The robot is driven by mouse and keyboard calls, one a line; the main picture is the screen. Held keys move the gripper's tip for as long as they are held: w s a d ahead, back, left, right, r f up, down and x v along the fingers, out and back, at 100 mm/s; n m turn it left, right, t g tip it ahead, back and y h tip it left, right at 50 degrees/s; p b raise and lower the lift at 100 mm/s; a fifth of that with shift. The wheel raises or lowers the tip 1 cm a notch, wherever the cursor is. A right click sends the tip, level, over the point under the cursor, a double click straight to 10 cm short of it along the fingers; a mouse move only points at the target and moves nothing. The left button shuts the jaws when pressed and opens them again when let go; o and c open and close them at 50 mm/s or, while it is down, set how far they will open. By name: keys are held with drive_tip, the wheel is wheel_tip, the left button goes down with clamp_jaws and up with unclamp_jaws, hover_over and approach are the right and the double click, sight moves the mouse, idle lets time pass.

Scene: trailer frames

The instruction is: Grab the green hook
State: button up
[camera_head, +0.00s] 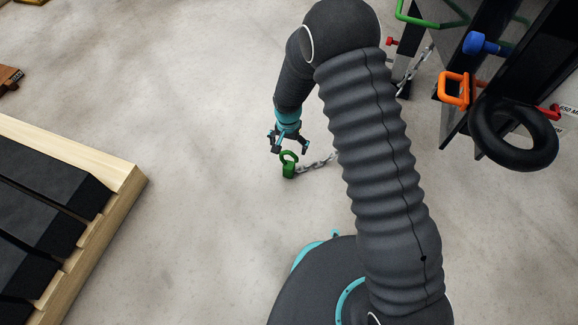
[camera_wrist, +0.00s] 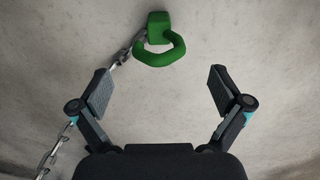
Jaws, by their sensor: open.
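The green hook (camera_head: 288,165) is a block with a curved loop, and it appears to lie on the grey floor near the middle of the head view. A metal chain (camera_head: 316,163) runs from it to the right and passes behind my arm. My gripper (camera_head: 288,148) is open and empty, just above the hook in the head view. In the wrist view the green hook (camera_wrist: 161,42) is at the top centre, beyond the fingertips of my gripper (camera_wrist: 160,82) and apart from them. Its loop points toward my gripper.
A dark trailer frame (camera_head: 488,75) stands at the upper right, with an orange hook (camera_head: 454,89), a blue knob (camera_head: 481,44) and a black ring (camera_head: 478,128). A wooden pallet with black slabs (camera_head: 122,200) is at the left. The floor between is clear.

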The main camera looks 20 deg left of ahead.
sight(289, 163)
drive_tip(key=shift+d+f+b, duration=0.1)
drive_tip(key=shift+f+b, duration=0.35)
drive_tip(key=shift+f, duration=3.3)
drive_tip(key=c, duration=1.8)
drive_tip(key=shift+r, duration=0.15)
drive_tip(key=shift+c, duration=0.2)
